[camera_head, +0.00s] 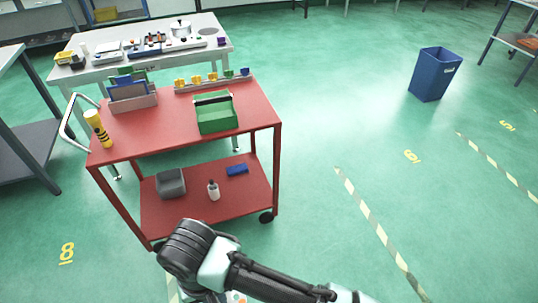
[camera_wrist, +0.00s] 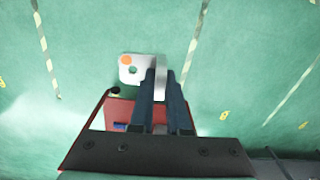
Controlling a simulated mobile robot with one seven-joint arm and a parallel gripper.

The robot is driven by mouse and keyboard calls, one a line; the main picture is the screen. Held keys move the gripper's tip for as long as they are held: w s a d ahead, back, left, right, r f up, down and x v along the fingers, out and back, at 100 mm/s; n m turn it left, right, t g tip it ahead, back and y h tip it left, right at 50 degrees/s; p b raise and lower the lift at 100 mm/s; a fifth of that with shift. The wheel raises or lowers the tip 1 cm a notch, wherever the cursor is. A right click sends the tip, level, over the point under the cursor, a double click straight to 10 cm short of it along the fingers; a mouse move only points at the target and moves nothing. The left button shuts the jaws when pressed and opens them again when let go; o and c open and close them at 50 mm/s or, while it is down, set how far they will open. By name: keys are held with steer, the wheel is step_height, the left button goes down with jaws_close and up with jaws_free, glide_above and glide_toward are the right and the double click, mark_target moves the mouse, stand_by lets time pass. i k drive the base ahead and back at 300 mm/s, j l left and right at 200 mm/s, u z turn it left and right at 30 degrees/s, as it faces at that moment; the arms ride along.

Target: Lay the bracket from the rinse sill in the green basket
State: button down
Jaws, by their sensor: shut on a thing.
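The bracket (camera_wrist: 142,64) is a pale metal angle piece with an orange dot and a round hole in its flat plate. In the wrist view my gripper (camera_wrist: 162,78) is shut on its upright flange, with the plate sticking out to the left of the fingers. In the head view a small pale and orange bit of the bracket (camera_head: 237,297) shows at the bottom edge, mostly hidden by my arm. The green basket (camera_head: 217,123) with a dark handle stands on the red cart's top, farther off than my gripper.
The red cart (camera_head: 176,133) also carries a file rack (camera_head: 134,104), a yellow-black torch (camera_head: 99,129) and a row of small coloured pieces (camera_head: 212,83). Its lower shelf holds a grey bin (camera_head: 171,183), a bottle and a blue block.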

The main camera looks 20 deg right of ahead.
mark_target(217, 126)
steer(key=i+j+z, duration=0.1)
steer(key=i+z, duration=0.15)
steer(key=i, duration=0.2)
steer(key=i+j+z, duration=0.25)
steer(key=i, duration=0.15)
steer(key=i+j+z, duration=0.25)
steer(key=i, duration=0.15)
steer(key=l, duration=0.1)
